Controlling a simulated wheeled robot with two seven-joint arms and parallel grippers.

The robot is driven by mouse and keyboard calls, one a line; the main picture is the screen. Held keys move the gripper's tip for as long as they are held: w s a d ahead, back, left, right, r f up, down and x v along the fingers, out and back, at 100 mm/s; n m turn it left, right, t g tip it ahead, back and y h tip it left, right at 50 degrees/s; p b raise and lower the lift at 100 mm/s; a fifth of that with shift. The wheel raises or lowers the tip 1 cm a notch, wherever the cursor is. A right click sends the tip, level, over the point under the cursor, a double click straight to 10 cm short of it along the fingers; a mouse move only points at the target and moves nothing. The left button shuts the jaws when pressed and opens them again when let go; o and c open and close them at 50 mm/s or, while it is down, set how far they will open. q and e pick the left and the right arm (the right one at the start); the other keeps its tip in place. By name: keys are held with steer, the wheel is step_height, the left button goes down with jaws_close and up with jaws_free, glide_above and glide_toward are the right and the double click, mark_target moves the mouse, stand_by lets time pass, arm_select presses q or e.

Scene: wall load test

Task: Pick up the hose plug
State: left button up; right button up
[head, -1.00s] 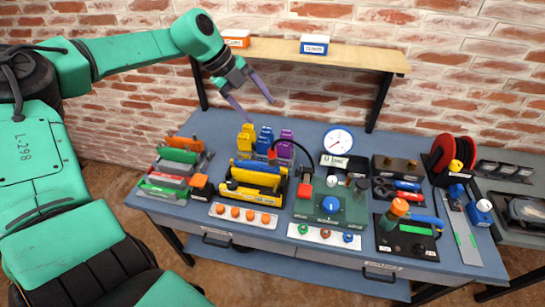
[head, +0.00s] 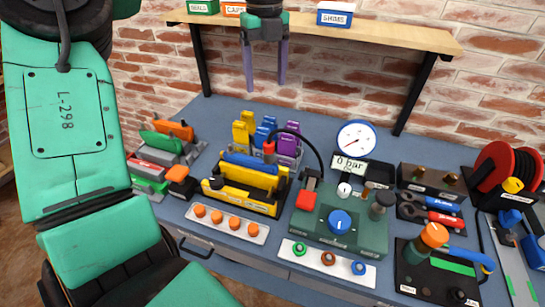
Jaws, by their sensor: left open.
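A black hose (head: 312,142) arches over the bench. At its left end is a red plug-like tip (head: 269,147), standing just behind the yellow tool holder; I take this for the hose plug. The other end drops toward the green pump block (head: 345,225) beside a red block (head: 306,200). My left gripper (head: 265,86) is open and empty, its two purple fingers pointing down, well above the bench and apart from the hose. My right gripper does not show.
A shelf (head: 380,34) with small boxes runs along the brick wall behind my left gripper. Yellow, blue and purple clamps (head: 289,143) stand close to the red tip. The blue bench (head: 215,112) is bare behind them.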

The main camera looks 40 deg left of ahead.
arm_select(q)
steer(key=b, duration=0.6)
glide_toward(269, 152)
step_height(269, 152, up, 2)
steer(key=w, duration=0.2)
steer(key=shift+s+a+f, duration=0.1)
steer(key=shift+a+f, duration=0.2)
steer(key=shift+a, duration=0.2)
steer(key=f, duration=0.4)
steer(key=f+p, duration=0.1)
steer(key=f, duration=0.3)
steer(key=f+p, duration=0.1)
steer(key=f, duration=0.3)
steer(key=shift+s+f, duration=0.25)
steer(key=shift+s, duration=0.1)
steer(key=shift+w+f, duration=0.1)
steer(key=shift+f, duration=0.15)
jaws_close()
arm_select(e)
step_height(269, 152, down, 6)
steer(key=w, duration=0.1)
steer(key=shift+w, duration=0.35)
